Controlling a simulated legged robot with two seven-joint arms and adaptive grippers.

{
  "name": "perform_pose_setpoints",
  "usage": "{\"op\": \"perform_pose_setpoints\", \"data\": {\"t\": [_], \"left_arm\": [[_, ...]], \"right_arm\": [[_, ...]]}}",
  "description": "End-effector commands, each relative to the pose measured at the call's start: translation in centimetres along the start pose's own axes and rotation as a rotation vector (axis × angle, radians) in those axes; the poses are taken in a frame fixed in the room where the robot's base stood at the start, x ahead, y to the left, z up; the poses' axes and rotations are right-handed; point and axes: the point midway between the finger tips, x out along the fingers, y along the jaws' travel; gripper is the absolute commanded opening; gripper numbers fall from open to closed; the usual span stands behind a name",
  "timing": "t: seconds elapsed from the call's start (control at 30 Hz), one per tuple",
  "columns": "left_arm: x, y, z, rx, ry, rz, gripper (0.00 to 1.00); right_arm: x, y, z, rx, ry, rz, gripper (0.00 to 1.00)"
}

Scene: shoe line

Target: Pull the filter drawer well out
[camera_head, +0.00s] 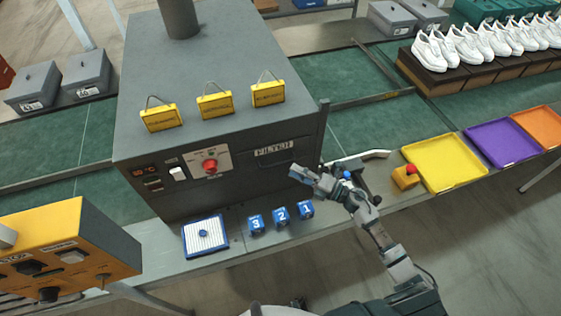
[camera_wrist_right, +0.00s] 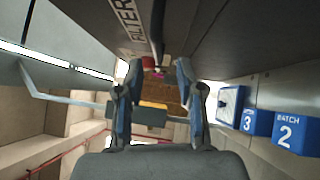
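The filter drawer (camera_head: 273,151) is in the front of the big grey machine, marked FILTER, and looks flush with that front. In the right wrist view its label (camera_wrist_right: 126,20) stands at the upper left. Its dark handle (camera_wrist_right: 157,32) runs beside the label, ahead of the gap between my fingers. My right gripper (camera_head: 296,174) is just in front of the machine, right of and below the label. In the wrist view my right gripper (camera_wrist_right: 157,70) has its fingers spread apart with nothing held between them. I do not see my left gripper.
Below the drawer, a blue-framed filter (camera_head: 205,236) and numbered blue blocks (camera_head: 281,216) lie on the ledge. A grey lever (camera_head: 362,157), a red-topped yellow box (camera_head: 406,177) and a yellow tray (camera_head: 444,163) are to the right. An orange control box (camera_head: 65,250) stands at the left.

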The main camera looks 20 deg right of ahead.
Motion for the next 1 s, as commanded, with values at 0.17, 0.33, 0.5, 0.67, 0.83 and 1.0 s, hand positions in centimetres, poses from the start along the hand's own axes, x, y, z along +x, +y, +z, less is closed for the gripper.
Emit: {"op": "perform_pose_setpoints", "data": {"t": [0.17, 0.33, 0.5, 0.67, 0.83, 1.0], "left_arm": [[-0.8, -1.2, -1.0, -0.001, 0.014, -0.014, 0.68], [-1.1, -1.8, -1.0, -0.002, 0.015, -0.021, 0.68], [-1.2, -1.8, -0.9, -0.002, 0.014, -0.022, 0.68], [-1.2, -1.2, -0.9, -0.002, 0.014, -0.015, 0.68], [-1.1, -0.2, -1.0, -0.002, 0.014, -0.002, 0.68], [-1.1, -0.4, -0.9, 0.000, 0.012, -0.005, 0.68]], "right_arm": [[3.7, 0.2, 0.1, 0.001, 0.000, 0.004, 0.37], [5.7, 0.0, 0.3, 0.004, -0.002, 0.004, 0.37], [6.2, -0.1, 0.4, 0.005, -0.002, 0.004, 0.37], [6.4, -0.1, 0.3, 0.003, -0.002, 0.002, 0.37], [6.5, -0.1, 0.2, 0.002, -0.002, 0.001, 0.12], [6.7, -0.1, 0.0, 0.002, 0.000, 0.000, 0.00]]}}
